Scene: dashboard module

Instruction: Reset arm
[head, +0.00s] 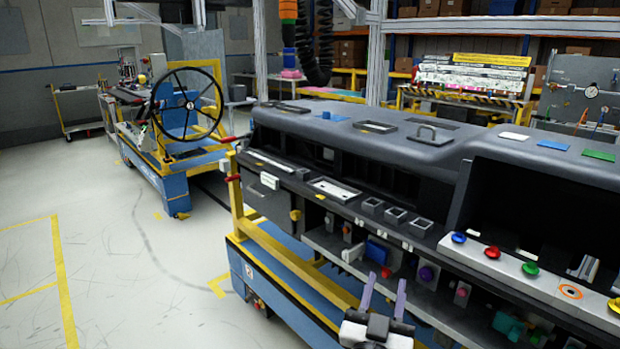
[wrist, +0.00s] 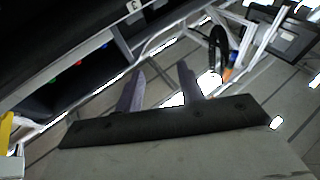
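My gripper (head: 383,297) is at the bottom of the head view, in front of the dashboard module's lower shelf. Its two purple-grey fingers point up and stand apart, with nothing between them. The fingers also show apart and empty in the wrist view (wrist: 160,88). The dashboard module (head: 340,125) is a long dark grey unit with a blue and yellow base, filling the right side of the head view. Most of my arm is out of the head view.
Coloured buttons (head: 492,252) line the module's right ledge. Several small parts (head: 376,250) sit on its lower shelf, close to my gripper. A yellow rail (head: 290,262) runs along its base. A steering wheel station (head: 187,103) stands at the back left. The floor at left is clear.

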